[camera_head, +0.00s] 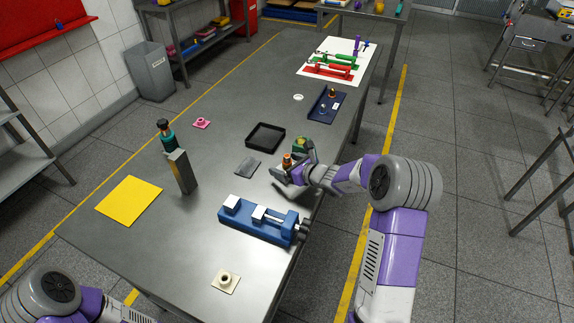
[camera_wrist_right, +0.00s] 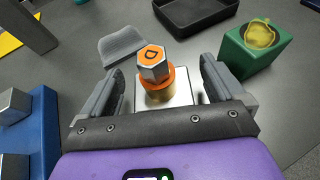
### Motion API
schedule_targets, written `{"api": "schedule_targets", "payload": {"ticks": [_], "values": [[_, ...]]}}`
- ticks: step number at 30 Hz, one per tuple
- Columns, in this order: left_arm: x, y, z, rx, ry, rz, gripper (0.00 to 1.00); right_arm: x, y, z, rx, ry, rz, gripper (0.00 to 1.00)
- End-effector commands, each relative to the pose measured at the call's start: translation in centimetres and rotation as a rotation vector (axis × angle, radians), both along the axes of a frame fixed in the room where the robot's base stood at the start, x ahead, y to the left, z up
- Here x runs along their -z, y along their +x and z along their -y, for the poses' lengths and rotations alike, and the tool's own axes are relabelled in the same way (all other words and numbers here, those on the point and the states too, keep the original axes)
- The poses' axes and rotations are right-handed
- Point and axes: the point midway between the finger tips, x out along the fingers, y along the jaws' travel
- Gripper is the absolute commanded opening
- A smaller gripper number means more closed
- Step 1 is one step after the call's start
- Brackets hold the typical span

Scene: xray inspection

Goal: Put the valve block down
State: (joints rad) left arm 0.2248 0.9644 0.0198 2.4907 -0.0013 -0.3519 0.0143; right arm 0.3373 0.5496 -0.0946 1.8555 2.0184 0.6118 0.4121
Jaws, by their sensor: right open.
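The valve block, a silver block with a brass and orange collar and a hex top marked "D", stands upright on the metal table. It shows in the head view (camera_head: 287,161) and between my fingers in the right wrist view (camera_wrist_right: 153,67). My right gripper (camera_head: 288,179) is open around it, with a finger on either side (camera_wrist_right: 158,90). Gaps show between the block and both fingers. The lower front of the block is hidden by my gripper. My left arm shows only at the bottom left of the head view; its gripper is out of frame.
A green block with a yellow top (camera_wrist_right: 252,45) stands close to the right finger. A grey pad (camera_head: 247,167), a black tray (camera_head: 252,146) and a blue vise (camera_head: 250,225) are nearby. A yellow sheet (camera_head: 128,201) lies left. The table's right edge is close to my wrist.

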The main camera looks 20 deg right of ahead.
Motion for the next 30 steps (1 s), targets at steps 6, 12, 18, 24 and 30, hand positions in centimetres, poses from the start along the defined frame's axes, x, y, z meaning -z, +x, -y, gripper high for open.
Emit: {"api": "schedule_targets", "payload": {"ticks": [6,12,18,24,30], "values": [[-0.6,0.0,0.0,0.0,0.0,0.0,0.43,-0.8,-1.0,0.5,0.002,-0.001,-0.002,0.96],[-1.2,0.0,0.0,0.0,0.0,0.0,0.43,-2.5,-4.8,1.8,0.005,-0.001,-0.001,0.96],[-1.9,0.0,0.0,0.0,0.0,0.0,0.43,-4.0,-8.3,2.9,0.003,0.0,0.0,0.96],[-2.2,0.0,0.0,0.0,0.0,0.0,0.43,-4.8,-10.2,3.6,0.001,0.0,0.001,0.96],[-2.2,0.0,0.0,0.0,0.0,0.0,0.43,-4.8,-10.5,3.6,-0.001,0.0,-0.001,0.96]]}}
